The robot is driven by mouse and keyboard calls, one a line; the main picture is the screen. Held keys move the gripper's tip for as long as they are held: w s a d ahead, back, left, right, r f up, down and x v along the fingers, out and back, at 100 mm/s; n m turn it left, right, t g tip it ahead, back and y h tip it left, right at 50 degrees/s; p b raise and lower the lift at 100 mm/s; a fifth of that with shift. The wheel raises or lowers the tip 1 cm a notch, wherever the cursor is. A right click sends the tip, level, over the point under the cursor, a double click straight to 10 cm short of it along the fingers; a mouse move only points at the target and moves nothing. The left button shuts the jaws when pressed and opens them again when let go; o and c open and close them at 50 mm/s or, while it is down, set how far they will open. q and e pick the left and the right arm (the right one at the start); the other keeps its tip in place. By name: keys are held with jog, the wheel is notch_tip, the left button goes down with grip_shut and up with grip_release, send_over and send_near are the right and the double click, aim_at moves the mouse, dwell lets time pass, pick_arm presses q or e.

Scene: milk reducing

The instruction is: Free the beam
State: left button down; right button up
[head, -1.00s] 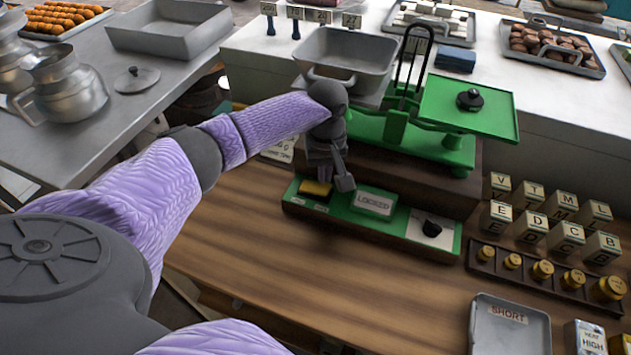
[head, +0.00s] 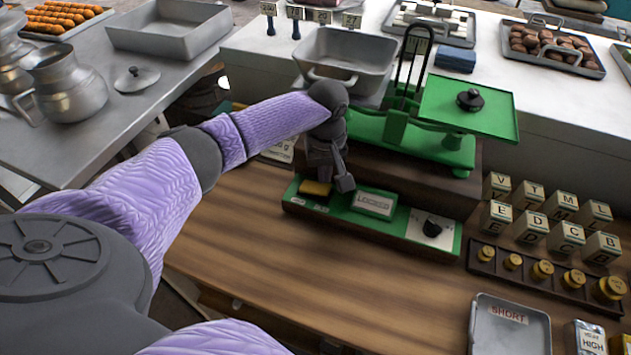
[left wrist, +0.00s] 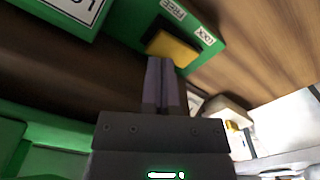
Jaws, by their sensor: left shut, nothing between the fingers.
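The green balance has a grey metal pan (head: 345,58) on its left and a green plate (head: 470,110) on its right. On its green front strip (head: 400,222) sit a yellow slider (head: 316,188), a plate reading LOCKED (head: 373,203) and a black knob (head: 432,228). In the left wrist view the yellow slider (left wrist: 172,48) lies beside the FREE and LOCK labels. My left gripper (left wrist: 162,65) is shut and empty, its fingertips close to the slider; I cannot tell whether they touch. In the head view its fingers are partly hidden. My right gripper is out of view.
A black weight (head: 470,100) rests on the green plate. Lettered cubes (head: 530,228) and a rack of brass weights (head: 543,270) stand at the right. A grey tray marked SHORT (head: 510,325) is at the front right. The wooden counter (head: 330,265) before the balance is clear.

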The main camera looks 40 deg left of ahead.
aim_at(324, 188)
pick_arm(q)
jog(key=shift+f+b, duration=0.6)
jog(key=shift+f, duration=0.9)
dwell(1.0)
notch_tip(324, 188, up, 7)
jog(key=p, duration=0.8)
jog(key=shift+r+p, duration=0.15)
jog(key=shift+p, duration=0.2)
